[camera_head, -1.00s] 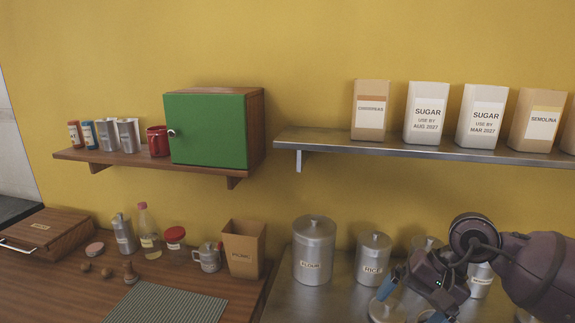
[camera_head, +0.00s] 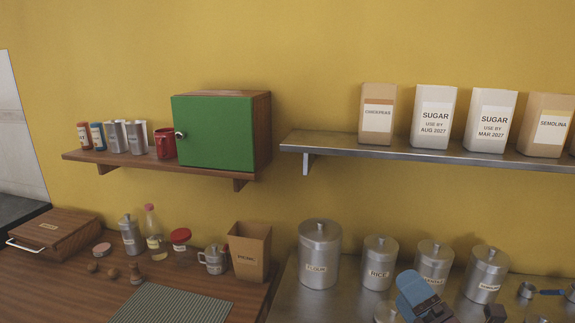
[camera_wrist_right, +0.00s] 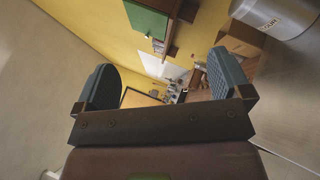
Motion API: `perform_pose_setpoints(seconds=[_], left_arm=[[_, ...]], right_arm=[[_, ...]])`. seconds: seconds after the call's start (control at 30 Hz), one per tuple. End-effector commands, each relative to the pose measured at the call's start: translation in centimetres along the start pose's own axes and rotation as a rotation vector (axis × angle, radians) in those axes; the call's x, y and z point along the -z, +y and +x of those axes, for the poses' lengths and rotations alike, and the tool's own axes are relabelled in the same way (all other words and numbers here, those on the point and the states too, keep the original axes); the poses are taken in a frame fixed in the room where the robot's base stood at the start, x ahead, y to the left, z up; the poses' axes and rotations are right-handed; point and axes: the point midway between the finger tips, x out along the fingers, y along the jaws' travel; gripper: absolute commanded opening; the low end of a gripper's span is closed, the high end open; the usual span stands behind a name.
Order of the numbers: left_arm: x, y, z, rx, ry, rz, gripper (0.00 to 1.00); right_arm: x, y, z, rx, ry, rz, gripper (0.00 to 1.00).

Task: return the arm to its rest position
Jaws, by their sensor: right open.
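My right gripper (camera_head: 415,288) shows at the bottom of the head view, in front of the steel counter's canisters. In the right wrist view its two blue-padded fingers (camera_wrist_right: 160,85) stand wide apart with nothing between them. The steel canisters stand in a row: flour (camera_head: 319,252), rice (camera_head: 379,262), a third one (camera_head: 433,265) partly hidden by the gripper, and a fourth (camera_head: 485,274) whose label is too small to read. The flour canister (camera_wrist_right: 275,15) also shows at the upper right of the wrist view. My left gripper is not in view.
A steel shelf (camera_head: 330,145) holds paper packets, including chickpeas (camera_head: 377,118) and sugar (camera_head: 435,120). A wooden shelf (camera_head: 120,160) holds a green-doored cabinet (camera_head: 213,132) and a red mug (camera_head: 166,143). A picnic box (camera_head: 250,252) stands left of the canisters. Measuring cups (camera_head: 527,290) lie at the right.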

Motion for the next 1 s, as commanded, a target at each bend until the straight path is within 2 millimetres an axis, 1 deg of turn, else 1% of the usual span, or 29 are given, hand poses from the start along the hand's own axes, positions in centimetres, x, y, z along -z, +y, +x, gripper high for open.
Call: perform_pose_setpoints(seconds=[0.03,0.1,0.17,0.2,0.27,0.3,0.37,0.4,0.47,0.5,0.6,0.7,0.8,1.0], left_arm=[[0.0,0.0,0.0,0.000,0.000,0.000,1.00],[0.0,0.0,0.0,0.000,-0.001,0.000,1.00],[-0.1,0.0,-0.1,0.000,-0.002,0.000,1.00],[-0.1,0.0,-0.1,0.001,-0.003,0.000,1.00],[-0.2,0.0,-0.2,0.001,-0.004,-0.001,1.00],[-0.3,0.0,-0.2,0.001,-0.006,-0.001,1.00],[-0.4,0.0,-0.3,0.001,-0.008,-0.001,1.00],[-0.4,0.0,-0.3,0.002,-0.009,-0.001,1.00],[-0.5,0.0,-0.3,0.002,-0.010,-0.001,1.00],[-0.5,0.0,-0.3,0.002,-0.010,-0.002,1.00],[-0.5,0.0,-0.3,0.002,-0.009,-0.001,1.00],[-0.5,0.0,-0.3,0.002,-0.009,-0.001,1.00],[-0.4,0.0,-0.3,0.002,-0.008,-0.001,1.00],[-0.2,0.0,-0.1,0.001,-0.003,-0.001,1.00]], right_arm=[[-0.6,-1.3,-1.1,0.080,-0.070,0.117,0.96],[-1.3,-3.2,-2.7,0.191,-0.170,0.277,0.96],[-1.7,-4.9,-4.3,0.285,-0.257,0.413,0.96],[-1.8,-6.0,-5.6,0.348,-0.318,0.501,0.96],[-1.9,-7.6,-7.6,0.440,-0.410,0.631,0.96],[-1.7,-8.7,-9.1,0.502,-0.473,0.717,0.96],[-1.3,-10.1,-11.4,0.594,-0.570,0.840,0.96],[-0.9,-10.9,-13.0,0.655,-0.636,0.920,0.96],[-0.1,-11.9,-15.5,0.746,-0.736,1.036,0.96],[0.5,-12.5,-17.2,0.804,-0.803,1.106,0.96],[1.9,-13.2,-20.6,0.923,-0.941,1.242,0.96],[3.1,-13.5,-23.2,1.013,-1.049,1.335,0.96],[4.2,-13.4,-25.2,1.084,-1.138,1.406,0.96],[6.0,-13.0,-28.5,1.201,-1.283,1.506,0.96]])
